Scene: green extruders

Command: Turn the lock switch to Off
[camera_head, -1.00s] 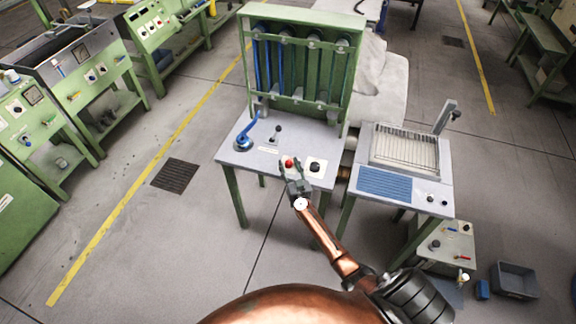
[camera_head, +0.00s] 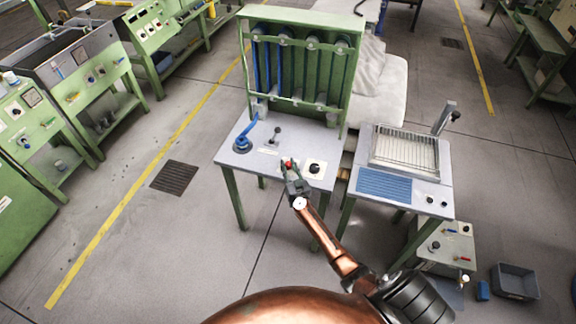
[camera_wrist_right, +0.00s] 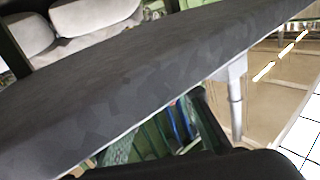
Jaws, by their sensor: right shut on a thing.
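A green extruder machine (camera_head: 252,60) stands on a grey bench top (camera_head: 262,172). At the front edge of that top is a small red switch (camera_head: 289,163); its markings are too small to read. My right gripper (camera_head: 291,167) reaches it from the front, with its fingers shut on the red switch and partly hiding it. A black knob on a pale plate (camera_head: 315,167) sits just to the right, apart from the fingers. The right wrist view shows mostly a large dark surface, and no switch can be made out there. My left gripper is not in view.
A blue handle (camera_head: 244,143) and a small black lever (camera_head: 276,133) stand on the bench top's left and back. A second bench with a wire grid (camera_head: 404,150) is close on the right. Open floor with a grate (camera_head: 174,178) is on the left.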

